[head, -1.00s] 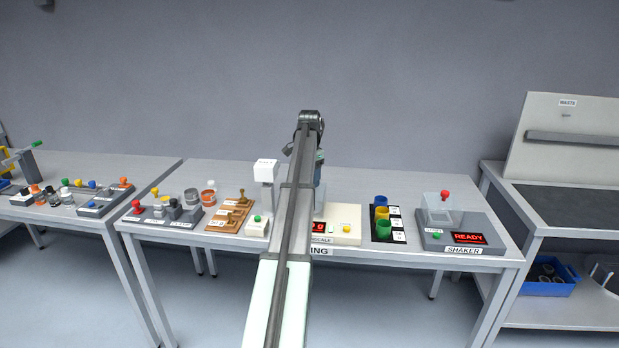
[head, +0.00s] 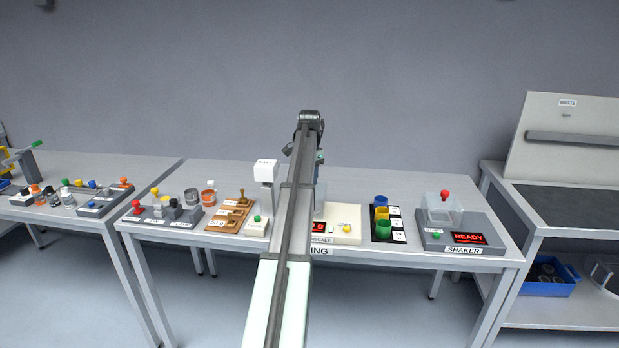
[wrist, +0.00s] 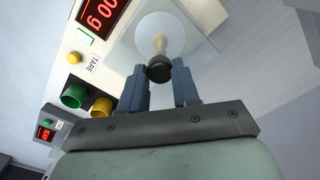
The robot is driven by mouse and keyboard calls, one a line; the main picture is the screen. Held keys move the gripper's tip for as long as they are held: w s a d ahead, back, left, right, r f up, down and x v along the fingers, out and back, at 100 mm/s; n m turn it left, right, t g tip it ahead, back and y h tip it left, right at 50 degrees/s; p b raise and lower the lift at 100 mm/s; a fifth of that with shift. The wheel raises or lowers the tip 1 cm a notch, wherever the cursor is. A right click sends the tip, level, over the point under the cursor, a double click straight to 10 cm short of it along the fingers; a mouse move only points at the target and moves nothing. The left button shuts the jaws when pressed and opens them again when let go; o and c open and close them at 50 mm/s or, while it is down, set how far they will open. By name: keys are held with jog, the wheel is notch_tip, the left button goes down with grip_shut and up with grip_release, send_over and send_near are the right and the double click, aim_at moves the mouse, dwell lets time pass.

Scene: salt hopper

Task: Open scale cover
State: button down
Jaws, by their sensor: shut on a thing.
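The scale (head: 345,235) is a cream box on the middle table with a red display and a yellow TARE button, partly hidden behind my arm in the head view. In the wrist view its clear cover (wrist: 200,45) shows over a round white pan (wrist: 148,28). A knob (wrist: 159,68) with a black end and a tan stem stands on the cover. My gripper (wrist: 160,88) has its blue fingers on either side of the knob and is shut on it.
Blue, yellow and green cups (head: 382,214) stand in a row right of the scale. The shaker (head: 460,234) is further right. The table behind is clear.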

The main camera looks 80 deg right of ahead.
jog(key=shift+s, duration=0.1)
jog(key=s, duration=1.1)
jog(key=shift+s, duration=0.25)
jog(key=c, duration=0.8)
grip_release()
notch_tip(320, 180, up, 14)
jog(key=shift+f, duration=0.1)
